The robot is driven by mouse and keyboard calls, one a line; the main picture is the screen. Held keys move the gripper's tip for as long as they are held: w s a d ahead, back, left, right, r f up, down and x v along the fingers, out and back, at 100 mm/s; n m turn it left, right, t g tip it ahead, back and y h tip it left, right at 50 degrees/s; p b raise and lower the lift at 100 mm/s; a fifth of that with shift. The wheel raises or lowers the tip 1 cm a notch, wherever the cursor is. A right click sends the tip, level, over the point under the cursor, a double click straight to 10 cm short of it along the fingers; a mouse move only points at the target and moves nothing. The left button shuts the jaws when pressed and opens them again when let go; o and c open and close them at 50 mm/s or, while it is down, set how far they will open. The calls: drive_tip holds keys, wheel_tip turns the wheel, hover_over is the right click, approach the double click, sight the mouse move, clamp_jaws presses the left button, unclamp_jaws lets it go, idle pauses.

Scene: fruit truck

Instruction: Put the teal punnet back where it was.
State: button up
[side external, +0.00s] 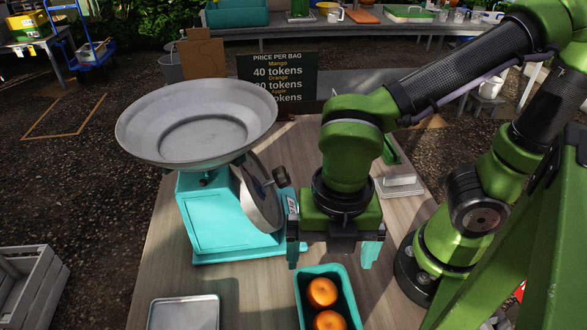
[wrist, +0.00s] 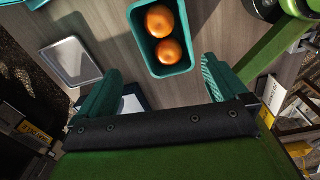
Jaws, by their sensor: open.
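The teal punnet (side external: 305,305) stands on the wooden table at the bottom of the side view, with orange fruits (side external: 322,292) in it. The wrist view shows the punnet (wrist: 186,68) at the top centre with two oranges (wrist: 168,50) inside. My gripper (side external: 333,255) is above and behind the punnet in the side view, pointing down with its teal fingertips apart and nothing between them. In the wrist view the fingers of my gripper (wrist: 164,82) are spread, and the punnet lies beyond their tips.
A teal scale (side external: 225,215) with a wide grey pan (side external: 195,122) stands left of my gripper, close to it. A grey metal tray (side external: 184,312) lies left of the punnet. A price sign (side external: 278,75) stands behind. A wooden crate (side external: 32,285) is at the lower left.

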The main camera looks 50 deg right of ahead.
drive_tip(key=w+d+r+m+t+y, duration=0.1)
drive_tip(key=w+d+r+m+t, duration=0.2)
drive_tip(key=d+m, duration=0.5)
drive_tip(key=w+d+r+m+t, duration=0.4)
drive_tip(key=d+m, duration=0.4)
drive_tip(key=m, duration=1.3)
drive_tip(key=shift+w+d+r+m+y, duration=0.4)
drive_tip(key=shift+w+r, duration=0.3)
drive_tip(key=shift+w, duration=0.45)
